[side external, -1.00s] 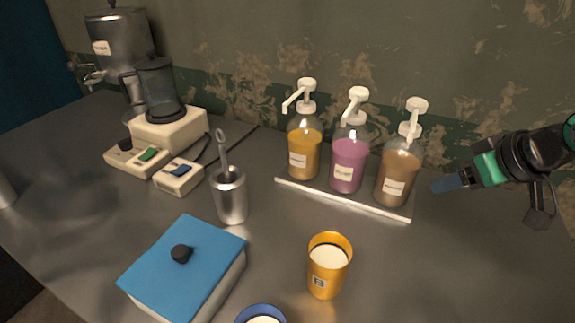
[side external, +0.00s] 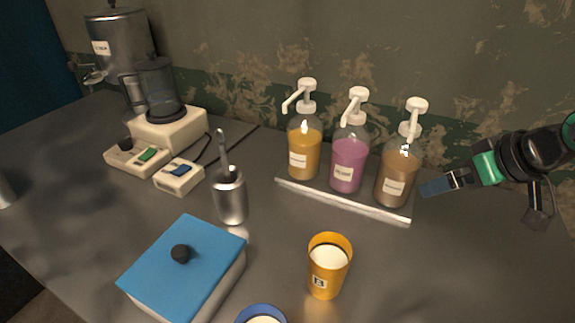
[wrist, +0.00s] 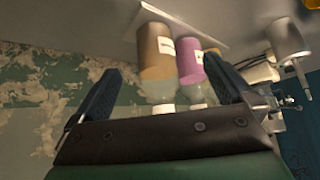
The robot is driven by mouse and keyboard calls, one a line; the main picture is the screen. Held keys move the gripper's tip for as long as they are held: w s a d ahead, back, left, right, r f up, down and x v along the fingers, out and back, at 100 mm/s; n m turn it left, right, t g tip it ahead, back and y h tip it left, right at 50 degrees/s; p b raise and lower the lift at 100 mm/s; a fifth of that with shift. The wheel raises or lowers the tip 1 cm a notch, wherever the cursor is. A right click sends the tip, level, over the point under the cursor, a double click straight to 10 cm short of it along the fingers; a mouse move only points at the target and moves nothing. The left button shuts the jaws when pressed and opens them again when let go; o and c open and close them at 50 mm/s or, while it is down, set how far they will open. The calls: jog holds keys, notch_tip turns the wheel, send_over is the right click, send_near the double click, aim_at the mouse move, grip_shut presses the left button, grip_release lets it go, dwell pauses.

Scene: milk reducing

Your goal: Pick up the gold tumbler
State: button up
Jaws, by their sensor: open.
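The gold tumbler (side external: 325,280) stands upright on the dark counter at the front centre of the side view. It has a pale label with a dark letter, and white contents show inside its rim. My gripper (side external: 424,189) is at the right, above the counter and beside the brown bottle, well apart from the tumbler. In the wrist view my gripper (wrist: 163,66) has its two dark fingers spread wide with nothing held between them.
Orange (side external: 304,150), purple (side external: 348,165) and brown (side external: 396,178) pump bottles stand on a tray (side external: 345,203) behind the tumbler. A blue-lidded box (side external: 205,250), metal cup (side external: 230,197) and blue-rimmed cup (side external: 262,312) are to its left. The counter right of the tumbler is clear.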

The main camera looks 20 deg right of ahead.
jog(key=a+f+m+g+y, duration=0.2)
jog(key=a+m+g+y, duration=0.25)
jog(key=a+m, duration=0.3)
jog(key=m+g+y, duration=0.5)
jog(key=m+y, duration=0.3)
send_near(314, 264)
notch_tip(314, 264, down, 2)
jog(key=a, duration=0.1)
jog(key=shift+x, duration=2.8)
jog(key=shift+w, duration=0.1)
jog(key=c, duration=1.4)
jog(key=shift+o, duration=0.2)
jog(key=shift+r, duration=0.1)
